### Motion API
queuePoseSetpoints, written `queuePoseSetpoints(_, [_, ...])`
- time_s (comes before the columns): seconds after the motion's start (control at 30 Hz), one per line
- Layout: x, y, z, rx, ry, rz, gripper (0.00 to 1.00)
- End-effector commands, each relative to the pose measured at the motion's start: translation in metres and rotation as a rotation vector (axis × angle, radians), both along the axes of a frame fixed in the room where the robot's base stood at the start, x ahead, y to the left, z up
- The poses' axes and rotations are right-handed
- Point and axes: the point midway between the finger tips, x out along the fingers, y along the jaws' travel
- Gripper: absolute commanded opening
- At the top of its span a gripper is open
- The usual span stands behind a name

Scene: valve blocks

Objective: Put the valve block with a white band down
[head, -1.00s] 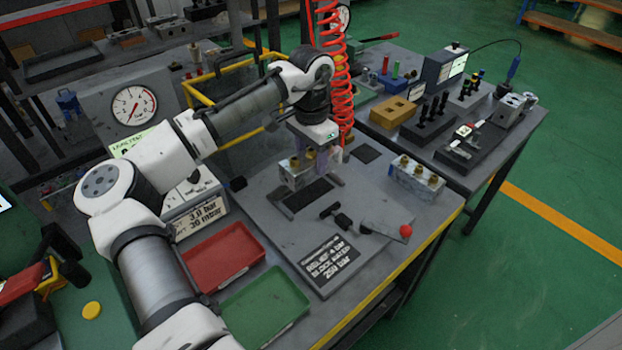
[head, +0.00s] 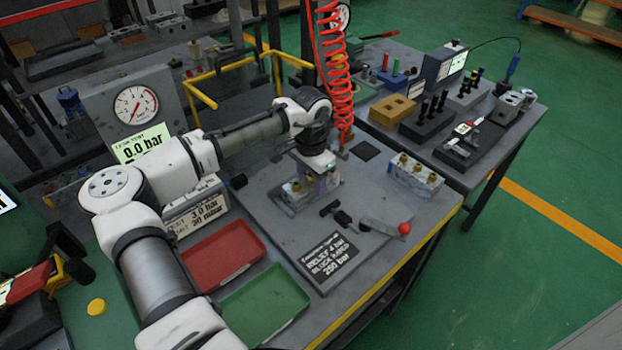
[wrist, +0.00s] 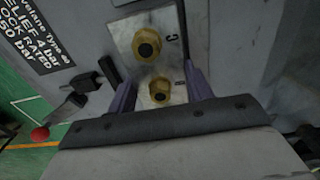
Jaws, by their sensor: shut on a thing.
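My gripper (head: 322,184) is shut on a grey metal valve block (head: 296,194) with brass fittings. The block is upright, low over the test plate (head: 350,204), at the dark pad and side rails. I cannot tell whether it touches the plate. In the wrist view the purple fingers (wrist: 162,88) lie on either side of the block (wrist: 122,40), and two brass ports and a letter C show. A white band cannot be made out on it. A second block (head: 416,180) with several brass fittings stands to the right on the bench.
A black clamp and a red-knobbed lever (head: 386,226) lie in front of the held block. A red tray (head: 222,258) and a green tray (head: 265,305) sit at front left. A red coiled hose (head: 335,75) hangs behind my gripper. A gauge panel (head: 135,110) reads 0.0 bar.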

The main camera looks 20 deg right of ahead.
Motion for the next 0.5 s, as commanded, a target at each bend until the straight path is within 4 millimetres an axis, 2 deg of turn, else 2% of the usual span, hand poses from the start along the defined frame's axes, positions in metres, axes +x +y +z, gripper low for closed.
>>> queuePoseSetpoints(0.27, [0.0002,-0.0005,-0.0066,-0.002,0.000,0.000,0.00])
queuePoseSetpoints(0.3, [-0.0001,0.0001,-0.0075,0.000,0.001,0.000,0.56])
queuePoseSetpoints(0.43, [0.0001,0.0005,-0.0083,0.002,0.001,0.001,0.73])
queuePoseSetpoints(0.5, [0.0006,0.0009,-0.0085,0.002,0.000,0.002,0.73])
